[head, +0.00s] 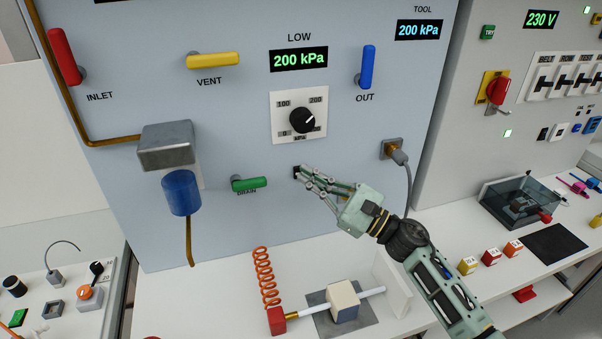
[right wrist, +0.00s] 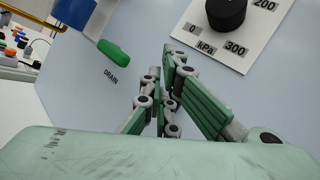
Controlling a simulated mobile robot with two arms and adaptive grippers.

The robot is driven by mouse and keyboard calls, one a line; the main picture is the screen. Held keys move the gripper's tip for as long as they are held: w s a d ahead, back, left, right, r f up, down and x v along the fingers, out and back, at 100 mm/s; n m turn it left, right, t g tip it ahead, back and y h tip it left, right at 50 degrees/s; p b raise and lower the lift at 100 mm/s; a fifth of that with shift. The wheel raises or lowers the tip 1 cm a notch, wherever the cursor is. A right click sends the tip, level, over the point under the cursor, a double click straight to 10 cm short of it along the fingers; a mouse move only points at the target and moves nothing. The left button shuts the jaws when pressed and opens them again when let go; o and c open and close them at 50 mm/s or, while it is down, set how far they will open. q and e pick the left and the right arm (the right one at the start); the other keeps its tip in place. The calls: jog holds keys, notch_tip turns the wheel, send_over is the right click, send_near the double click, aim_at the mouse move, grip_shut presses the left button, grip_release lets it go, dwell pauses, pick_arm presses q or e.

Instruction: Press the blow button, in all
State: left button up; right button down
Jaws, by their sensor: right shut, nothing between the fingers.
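My right gripper (head: 304,179) is shut and empty, with its fingertips at the blue-grey panel (head: 225,120), below the pressure dial (head: 302,119). A small dark patch (head: 297,171) shows just at the fingertips; I cannot tell whether it is the blow button, and no blow label is readable. In the right wrist view the closed fingers (right wrist: 162,75) point at the panel and hide what lies straight ahead. I cannot tell whether they touch it. My left gripper is not in view.
The green drain handle (head: 249,184) is left of the fingers. Below, a block on a white rod (head: 343,301) and an orange coiled hose (head: 264,278) are on the bench. The displays read 200 kPa.

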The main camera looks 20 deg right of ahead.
jog(key=s, duration=0.5)
jog(key=shift+d, duration=0.1)
dwell(0.7)
